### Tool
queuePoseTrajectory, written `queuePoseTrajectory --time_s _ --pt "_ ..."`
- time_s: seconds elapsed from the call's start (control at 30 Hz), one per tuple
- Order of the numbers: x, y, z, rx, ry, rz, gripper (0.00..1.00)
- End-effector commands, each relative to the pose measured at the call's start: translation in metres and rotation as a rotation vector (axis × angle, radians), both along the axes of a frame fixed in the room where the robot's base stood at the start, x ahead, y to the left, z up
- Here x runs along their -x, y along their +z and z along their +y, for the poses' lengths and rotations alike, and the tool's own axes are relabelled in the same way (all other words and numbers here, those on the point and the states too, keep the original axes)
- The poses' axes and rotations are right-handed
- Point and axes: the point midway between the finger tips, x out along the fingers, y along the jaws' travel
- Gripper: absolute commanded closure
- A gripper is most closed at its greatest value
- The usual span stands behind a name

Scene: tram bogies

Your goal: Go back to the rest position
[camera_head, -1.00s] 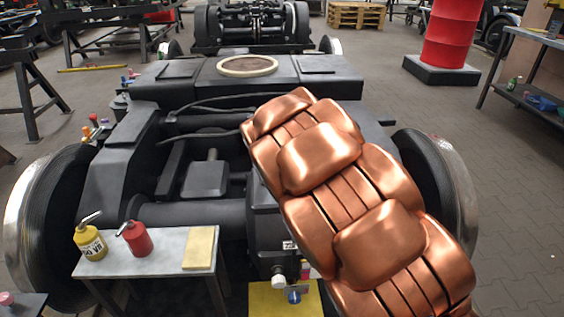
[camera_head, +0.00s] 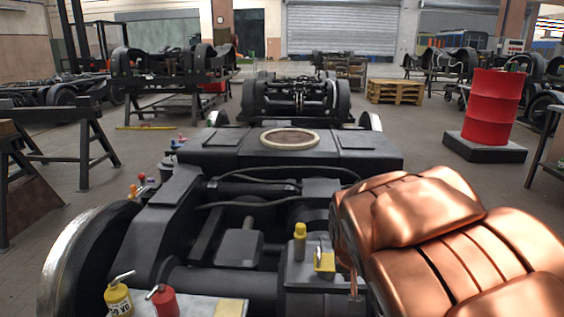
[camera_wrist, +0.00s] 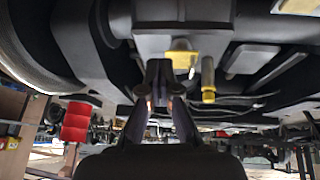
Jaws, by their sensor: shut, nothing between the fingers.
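My gripper (camera_wrist: 158,76) shows in the wrist view with its two dark fingers close together and nothing between the tips. In the head view, my copper-coloured arm fills the lower right, and the gripper cannot be made out clearly there. The wrist view is upside down. It shows the bogie (camera_wrist: 185,45) beyond the fingers, with a yellow block (camera_wrist: 181,57) and a yellow-capped bottle-like item (camera_wrist: 208,80). These two also show in the head view as the block (camera_head: 324,262) and the bottle-like item (camera_head: 300,243) on the bogie.
The bogie frame (camera_head: 215,157) spans the middle. A side table (camera_head: 205,304) at the lower left has a yellow oil can (camera_head: 118,300) and a red one (camera_head: 164,301). A red drum (camera_head: 493,108) stands at the right. Floor behind the bogie is partly free.

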Motion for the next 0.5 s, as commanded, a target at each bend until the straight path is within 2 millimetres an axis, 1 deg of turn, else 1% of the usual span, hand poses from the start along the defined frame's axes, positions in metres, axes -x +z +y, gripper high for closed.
queuePoseTrajectory --time_s 0.03,0.07,0.1,0.17,0.2,0.27,0.3,0.37,0.4,0.5 --pt "0.026 -0.003 -0.007 -0.012 -0.010 0.055 1.00" --pt "0.042 -0.005 -0.010 -0.019 -0.013 0.090 1.00" --pt "0.063 -0.008 -0.014 -0.030 -0.016 0.138 1.00" --pt "0.097 -0.013 -0.017 -0.046 -0.016 0.216 1.00" --pt "0.119 -0.016 -0.019 -0.057 -0.011 0.263 1.00" --pt "0.151 -0.018 -0.020 -0.074 -0.005 0.332 1.00" --pt "0.171 -0.020 -0.020 -0.083 0.002 0.377 1.00" --pt "0.199 -0.023 -0.019 -0.098 0.014 0.437 1.00" --pt "0.217 -0.024 -0.019 -0.104 0.022 0.476 1.00" --pt "0.253 -0.025 -0.017 -0.122 0.046 0.555 1.00"
